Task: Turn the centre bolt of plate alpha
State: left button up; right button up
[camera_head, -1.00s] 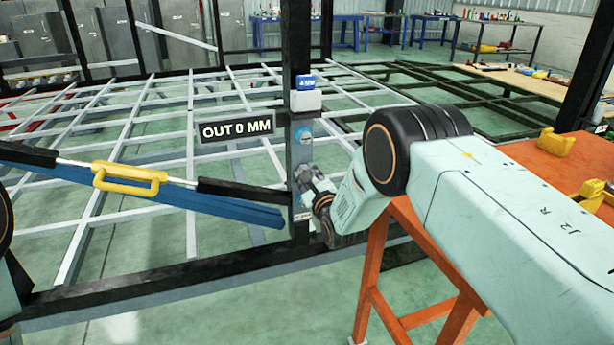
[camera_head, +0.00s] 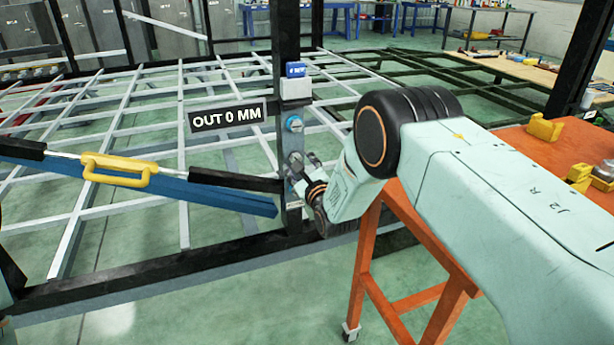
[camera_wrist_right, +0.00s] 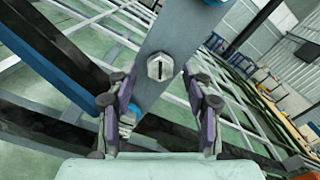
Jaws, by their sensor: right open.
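The grey plate (camera_head: 293,140) is mounted on the black upright post, with a white and blue box above it. A blue round fitting (camera_head: 294,124) sits on its upper part. In the right wrist view the plate (camera_wrist_right: 181,38) runs diagonally, and its centre bolt (camera_wrist_right: 160,67) is a silver hex head with a dark slot. Another bolt (camera_wrist_right: 127,120) lies lower, partly behind a finger. My right gripper (camera_wrist_right: 158,88) is open and empty, its fingers either side of the bolt's line, apparently short of it. In the head view my right gripper (camera_head: 305,172) is beside the plate, its fingertips small and unclear.
A blue beam (camera_head: 215,194) with a yellow handle (camera_head: 118,169) reaches the post from the left. A white chassis grid (camera_head: 130,110) lies behind. An orange table (camera_head: 500,140) stands at right, under my right arm.

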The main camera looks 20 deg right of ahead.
jog(key=s, duration=1.1)
jog(key=shift+s+d, duration=0.15)
jog(key=shift+d, duration=0.05)
jog(key=shift+f, duration=0.1)
jog(key=s+f+n+g, duration=0.9)
jog(key=s+f+n, duration=0.6)
jog(key=n, duration=0.4)
jog(key=s+f+n+g+p, duration=0.2)
jog(key=s+n+g, duration=0.7)
jog(key=s, duration=2.1)
jog(key=shift+d+f+n+h, duration=0.2)
jog(key=shift+f+n+h, duration=0.1)
jog(key=shift+f+n, duration=0.45)
